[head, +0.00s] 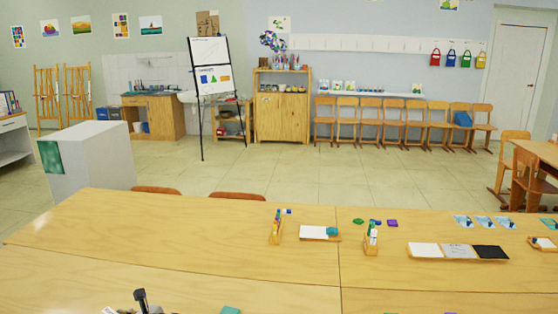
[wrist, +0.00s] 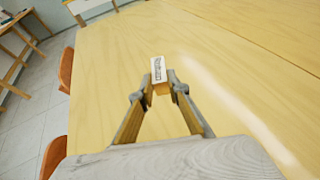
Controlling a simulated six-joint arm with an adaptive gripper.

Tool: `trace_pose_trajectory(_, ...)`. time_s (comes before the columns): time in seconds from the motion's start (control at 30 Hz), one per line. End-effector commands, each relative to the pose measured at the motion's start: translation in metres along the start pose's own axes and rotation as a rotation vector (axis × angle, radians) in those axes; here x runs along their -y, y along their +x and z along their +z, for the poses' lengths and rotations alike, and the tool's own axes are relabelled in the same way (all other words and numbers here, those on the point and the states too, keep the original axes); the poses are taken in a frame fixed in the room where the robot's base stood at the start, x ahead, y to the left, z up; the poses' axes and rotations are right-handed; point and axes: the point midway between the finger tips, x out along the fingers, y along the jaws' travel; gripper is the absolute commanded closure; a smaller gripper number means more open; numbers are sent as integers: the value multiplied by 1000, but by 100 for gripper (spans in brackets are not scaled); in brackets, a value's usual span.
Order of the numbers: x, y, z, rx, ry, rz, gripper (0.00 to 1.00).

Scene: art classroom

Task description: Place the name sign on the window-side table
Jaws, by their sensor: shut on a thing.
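My gripper (wrist: 162,90) shows in the wrist view, its two fingers closed on the name sign (wrist: 158,69). The sign is a small white plate with dark lettering and a light wooden foot between the fingertips. It is held over a bare wooden tabletop (wrist: 225,60); whether it touches the top I cannot tell. In the head view, light wooden tables (head: 150,235) fill the foreground. No window shows, so I cannot tell which table is the window-side one. The sign cannot be made out in the head view.
Orange-brown chair backs (wrist: 52,155) line the table's left edge in the wrist view. The left tabletop is mostly clear.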

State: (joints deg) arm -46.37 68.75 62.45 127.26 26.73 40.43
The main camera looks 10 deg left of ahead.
Motion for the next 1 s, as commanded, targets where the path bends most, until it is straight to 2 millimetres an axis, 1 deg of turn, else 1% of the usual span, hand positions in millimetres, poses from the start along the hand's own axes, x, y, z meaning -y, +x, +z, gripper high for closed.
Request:
trace_pose_trajectory(0.13,-4,-3,-17,-2,1,4,100)
trace_pose_trajectory(0.27,-8,-10,-31,-2,1,4,100)
trace_pose_trajectory(0.4,1,-27,-41,0,8,-15,100)
trace_pose_trajectory(0.53,19,-47,-48,1,20,-47,100)
trace_pose_trajectory(0.67,43,-72,-54,1,37,-87,100)
trace_pose_trajectory(0.87,83,-116,-60,0,67,-162,100)
trace_pose_trajectory(1.0,113,-151,-64,1,91,-222,100)
